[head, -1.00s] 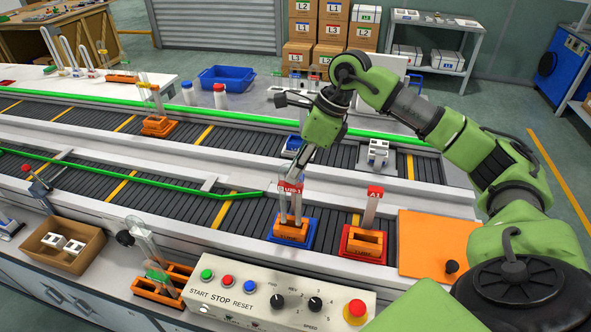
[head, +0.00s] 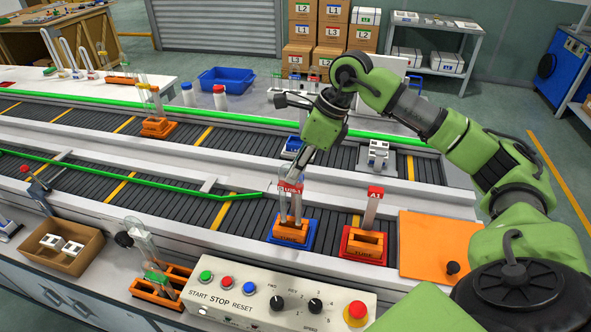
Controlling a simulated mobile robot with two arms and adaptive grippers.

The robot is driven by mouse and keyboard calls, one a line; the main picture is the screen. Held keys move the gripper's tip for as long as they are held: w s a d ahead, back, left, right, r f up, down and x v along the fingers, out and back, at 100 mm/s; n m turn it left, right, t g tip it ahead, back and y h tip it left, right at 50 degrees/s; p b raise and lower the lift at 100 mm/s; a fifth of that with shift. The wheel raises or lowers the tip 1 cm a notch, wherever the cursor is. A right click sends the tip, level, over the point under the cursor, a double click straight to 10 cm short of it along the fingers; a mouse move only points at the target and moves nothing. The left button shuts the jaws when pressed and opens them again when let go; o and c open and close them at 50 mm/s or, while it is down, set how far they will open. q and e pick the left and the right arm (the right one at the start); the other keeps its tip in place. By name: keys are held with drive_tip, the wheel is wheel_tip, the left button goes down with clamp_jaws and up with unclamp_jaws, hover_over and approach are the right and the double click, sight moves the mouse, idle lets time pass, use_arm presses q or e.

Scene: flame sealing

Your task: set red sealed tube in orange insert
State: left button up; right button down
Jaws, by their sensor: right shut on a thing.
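A tube with a red label (head: 292,187) stands upright in an orange insert (head: 291,232) on a blue base on the near conveyor. My right gripper (head: 296,178) is shut on this tube near its top, coming down from above. My left gripper is not in view.
A control panel (head: 270,295) with buttons and knobs stands in front of the conveyor. An orange plate (head: 432,240) lies to the right of the red base. A green guide rail (head: 130,175) runs diagonally over the near belt from the left.

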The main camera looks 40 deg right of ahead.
drive_tip(key=shift+f+b, duration=1.7)
drive_tip(key=shift+f, duration=0.35)
idle(0.5)
drive_tip(key=c, duration=2)
unclamp_jaws()
drive_tip(key=shift+r, duration=0.1)
drive_tip(key=v, duration=1.2)
wheel_tip(320, 180, up, 9)
drive_tip(key=p, duration=0.9)
hover_over(296, 185)
drive_tip(key=s+d, duration=0.2)
drive_tip(key=d, duration=0.2)
drive_tip(key=shift+s, duration=0.1)
